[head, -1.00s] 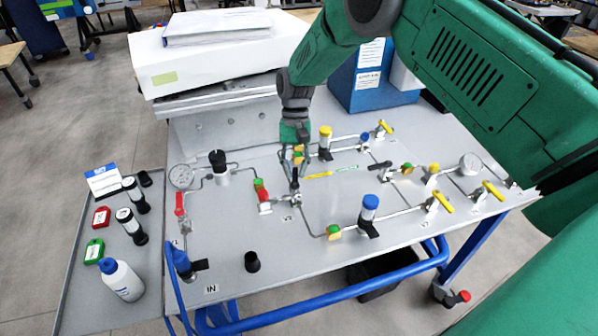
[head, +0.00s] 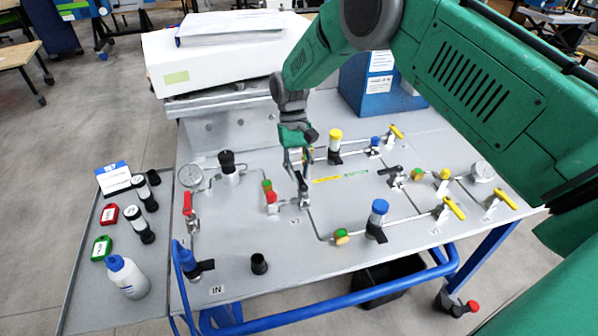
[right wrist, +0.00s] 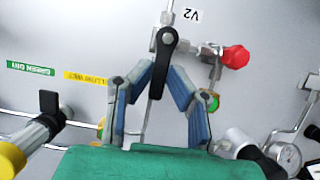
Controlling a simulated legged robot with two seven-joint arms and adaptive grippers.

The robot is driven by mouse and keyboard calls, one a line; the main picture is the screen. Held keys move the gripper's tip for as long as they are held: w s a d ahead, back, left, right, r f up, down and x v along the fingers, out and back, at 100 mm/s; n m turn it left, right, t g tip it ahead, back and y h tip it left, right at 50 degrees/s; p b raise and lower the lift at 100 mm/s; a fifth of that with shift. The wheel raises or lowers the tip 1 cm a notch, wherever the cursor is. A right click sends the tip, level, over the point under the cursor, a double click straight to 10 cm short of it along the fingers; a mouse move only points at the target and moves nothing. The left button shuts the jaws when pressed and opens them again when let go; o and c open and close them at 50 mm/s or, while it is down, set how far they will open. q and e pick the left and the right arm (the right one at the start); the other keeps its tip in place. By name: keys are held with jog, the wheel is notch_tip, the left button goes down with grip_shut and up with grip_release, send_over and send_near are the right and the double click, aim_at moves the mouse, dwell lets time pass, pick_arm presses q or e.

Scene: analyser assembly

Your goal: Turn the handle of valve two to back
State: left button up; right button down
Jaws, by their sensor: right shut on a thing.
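The black lever handle of valve two (head: 303,186) stands at the middle of the grey panel (head: 250,232), behind the V2 label (head: 296,221). In the right wrist view the handle (right wrist: 161,68) runs from its pivot, near the V2 label (right wrist: 193,15), down between the fingers. In the head view it points toward the back of the panel. My right gripper (head: 299,170) reaches down from behind; its blue-padded fingers (right wrist: 163,72) are shut on the handle from both sides. Part of the handle is hidden by the fingers in the head view. My left gripper is out of view.
A red-knobbed fitting (head: 271,198) is just left of valve two. A yellow-capped part (head: 335,140) stands close behind right, and a blue-capped one (head: 378,212) at front right. Left of the panel, a side tray (head: 85,295) holds bottles and tags.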

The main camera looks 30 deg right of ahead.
jog(key=shift+s+a+f, duration=0.1)
jog(key=c, duration=1.5)
grip_release()
jog(key=shift+c, duration=0.2)
jog(key=shift+w+r, duration=0.2)
jog(key=shift+r, duration=0.1)
jog(key=v, duration=1.1)
jog(key=shift+w, duration=0.25)
jog(key=shift+r, duration=0.1)
